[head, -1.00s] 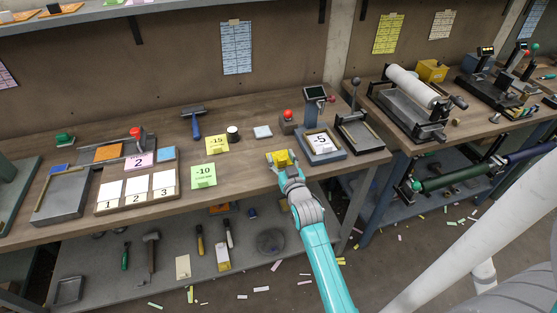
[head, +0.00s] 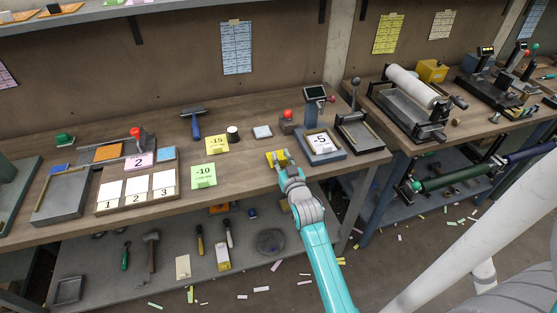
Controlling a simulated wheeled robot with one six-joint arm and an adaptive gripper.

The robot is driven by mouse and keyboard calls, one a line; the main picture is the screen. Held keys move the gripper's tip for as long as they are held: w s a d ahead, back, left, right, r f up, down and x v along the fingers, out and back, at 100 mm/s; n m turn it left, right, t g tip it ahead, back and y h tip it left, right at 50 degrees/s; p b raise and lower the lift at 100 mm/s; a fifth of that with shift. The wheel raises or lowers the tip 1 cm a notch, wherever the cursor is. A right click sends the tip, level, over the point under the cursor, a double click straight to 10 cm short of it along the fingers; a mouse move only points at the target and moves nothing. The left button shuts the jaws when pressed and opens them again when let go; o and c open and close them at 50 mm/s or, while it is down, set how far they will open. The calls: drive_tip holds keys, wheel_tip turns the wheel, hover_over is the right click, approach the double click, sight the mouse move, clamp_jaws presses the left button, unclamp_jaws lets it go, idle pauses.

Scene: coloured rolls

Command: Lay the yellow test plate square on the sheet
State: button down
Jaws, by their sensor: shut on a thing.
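My gripper (head: 280,159) is at the front part of the bench, shut on a yellow block-like piece (head: 271,157) that looks like the yellow test plate. The fingers hide part of it, and I cannot tell whether it touches the bench top. A white sheet marked -5 (head: 321,142) lies in a grey-blue tray device just right of my gripper. White sheets marked 1 (head: 109,190), 2 (head: 137,187) and 3 (head: 163,181) lie in a tan holder at the left.
A yellow card marked -15 (head: 217,144) and a green card marked -10 (head: 203,176) lie left of my gripper. A red-knobbed device (head: 288,125), a small pale block (head: 263,132) and a dark cup (head: 232,133) stand behind it. Bare bench lies between -10 and my gripper.

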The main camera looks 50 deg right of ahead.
drive_tip(key=shift+r, duration=2.85)
